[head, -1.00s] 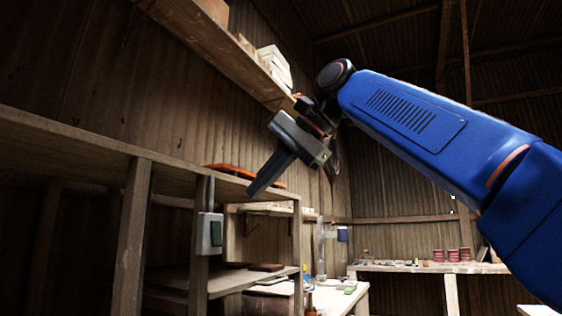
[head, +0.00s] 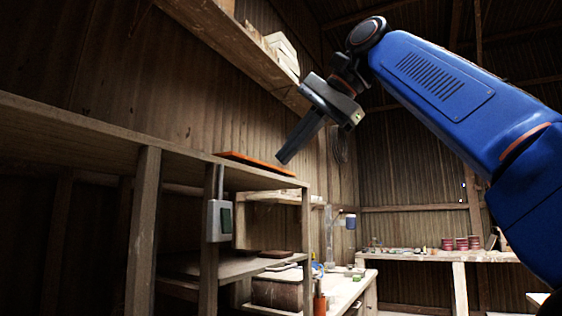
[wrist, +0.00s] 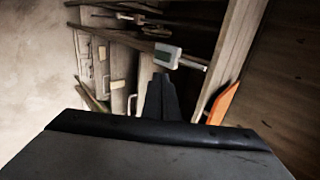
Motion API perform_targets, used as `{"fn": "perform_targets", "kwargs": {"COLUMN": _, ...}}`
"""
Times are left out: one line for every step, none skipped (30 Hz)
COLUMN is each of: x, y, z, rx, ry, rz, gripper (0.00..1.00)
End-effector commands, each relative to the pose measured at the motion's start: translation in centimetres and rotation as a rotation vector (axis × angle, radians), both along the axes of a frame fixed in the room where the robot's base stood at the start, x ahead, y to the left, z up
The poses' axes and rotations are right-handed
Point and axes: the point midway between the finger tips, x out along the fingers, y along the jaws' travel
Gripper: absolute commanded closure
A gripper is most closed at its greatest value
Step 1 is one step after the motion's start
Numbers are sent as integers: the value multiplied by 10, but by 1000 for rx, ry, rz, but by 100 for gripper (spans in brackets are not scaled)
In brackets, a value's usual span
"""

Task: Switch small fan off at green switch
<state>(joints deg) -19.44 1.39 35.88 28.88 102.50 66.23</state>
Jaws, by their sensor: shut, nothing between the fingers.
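The switch is a grey box (head: 213,221) with a green rocker (head: 226,220) on its right side, fixed to a wooden post of the shelf unit. In the wrist view a pale grey box (wrist: 168,55), which looks like the same switch, shows just beyond the fingertips; its green face is not visible there. My gripper (head: 283,158) is shut and empty, pointing down and left, above and to the right of the switch in the head view. Its closed fingers (wrist: 160,92) show in the wrist view, apart from the box. I cannot make out the small fan.
An orange flat item (head: 255,163) lies on the unit's top board, close to my fingers. A high shelf (head: 230,48) with pale blocks runs along the wall behind. A workbench (head: 345,293) and a back bench (head: 430,256) with red tins stand farther off.

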Motion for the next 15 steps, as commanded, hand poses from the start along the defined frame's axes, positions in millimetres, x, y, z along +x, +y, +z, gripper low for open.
{"fn": "perform_targets", "kwargs": {"x": 0, "y": 2, "z": -5, "rx": -6, "ry": 4, "rz": 1, "gripper": 100}}
{"fn": "perform_targets", "kwargs": {"x": 1, "y": 3, "z": -9, "rx": -10, "ry": 8, "rz": 1, "gripper": 100}}
{"fn": "perform_targets", "kwargs": {"x": 2, "y": 4, "z": -14, "rx": -18, "ry": 13, "rz": 1, "gripper": 100}}
{"fn": "perform_targets", "kwargs": {"x": 3, "y": 6, "z": -19, "rx": -23, "ry": 18, "rz": 1, "gripper": 100}}
{"fn": "perform_targets", "kwargs": {"x": 5, "y": 7, "z": -24, "rx": -29, "ry": 22, "rz": 0, "gripper": 100}}
{"fn": "perform_targets", "kwargs": {"x": 6, "y": 8, "z": -29, "rx": -35, "ry": 25, "rz": -1, "gripper": 100}}
{"fn": "perform_targets", "kwargs": {"x": 6, "y": 9, "z": -33, "rx": -41, "ry": 27, "rz": 0, "gripper": 100}}
{"fn": "perform_targets", "kwargs": {"x": 7, "y": 9, "z": -37, "rx": -46, "ry": 29, "rz": 1, "gripper": 100}}
{"fn": "perform_targets", "kwargs": {"x": 8, "y": 10, "z": -41, "rx": -51, "ry": 31, "rz": 0, "gripper": 100}}
{"fn": "perform_targets", "kwargs": {"x": 8, "y": 11, "z": -43, "rx": -55, "ry": 31, "rz": 0, "gripper": 100}}
{"fn": "perform_targets", "kwargs": {"x": 9, "y": 11, "z": -45, "rx": -57, "ry": 33, "rz": 0, "gripper": 100}}
{"fn": "perform_targets", "kwargs": {"x": 9, "y": 12, "z": -48, "rx": -60, "ry": 34, "rz": 0, "gripper": 100}}
{"fn": "perform_targets", "kwargs": {"x": 9, "y": 12, "z": -48, "rx": -61, "ry": 35, "rz": 0, "gripper": 100}}
{"fn": "perform_targets", "kwargs": {"x": 10, "y": 12, "z": -49, "rx": -62, "ry": 35, "rz": -1, "gripper": 100}}
{"fn": "perform_targets", "kwargs": {"x": 10, "y": 12, "z": -49, "rx": -62, "ry": 35, "rz": -1, "gripper": 100}}
